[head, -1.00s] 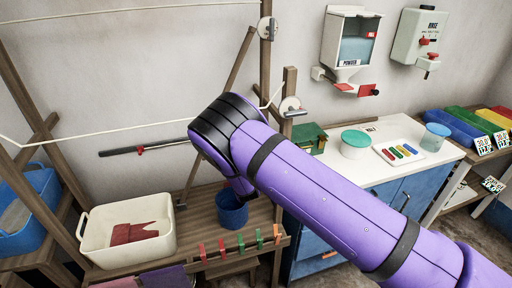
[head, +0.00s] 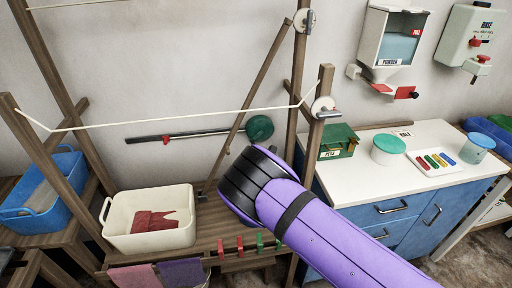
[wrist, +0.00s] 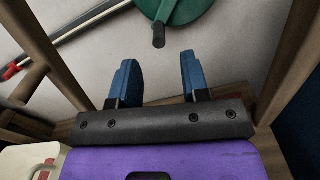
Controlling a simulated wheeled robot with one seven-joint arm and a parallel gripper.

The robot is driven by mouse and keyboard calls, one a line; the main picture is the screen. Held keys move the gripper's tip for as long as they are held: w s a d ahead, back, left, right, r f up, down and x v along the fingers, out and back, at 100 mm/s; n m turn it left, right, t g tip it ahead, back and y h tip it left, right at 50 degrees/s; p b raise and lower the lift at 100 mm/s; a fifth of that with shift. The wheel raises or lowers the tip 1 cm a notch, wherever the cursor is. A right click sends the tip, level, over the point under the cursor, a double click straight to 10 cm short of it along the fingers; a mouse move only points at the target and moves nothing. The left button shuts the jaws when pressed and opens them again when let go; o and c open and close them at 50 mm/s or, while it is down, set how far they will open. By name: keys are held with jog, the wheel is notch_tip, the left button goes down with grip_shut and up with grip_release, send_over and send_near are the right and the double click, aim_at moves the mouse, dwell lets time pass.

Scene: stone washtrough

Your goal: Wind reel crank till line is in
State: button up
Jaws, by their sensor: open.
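A green disc (head: 260,128) hangs by the wall at the right end of a dark rod. In the wrist view the disc (wrist: 188,8) shows a dark peg like a crank handle (wrist: 158,38) on its near side. My gripper (wrist: 157,74) is open and empty, its two blue fingers pointing at the peg. The peg lies a little beyond the fingertips, roughly between them. The head view hides my gripper behind my purple arm. A pale line (head: 200,122) runs from the left post to a white wheel (head: 322,107) on the right post.
A white basin (head: 150,232) with red cloth and a blue tub (head: 42,200) stand at left. Coloured pegs (head: 240,246) line the shelf edge. A wooden brace (head: 245,95) slants near the disc. A white-topped cabinet (head: 440,130) stands at right.

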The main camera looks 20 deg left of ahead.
jog(key=shift+x, duration=3.1)
grip_shut()
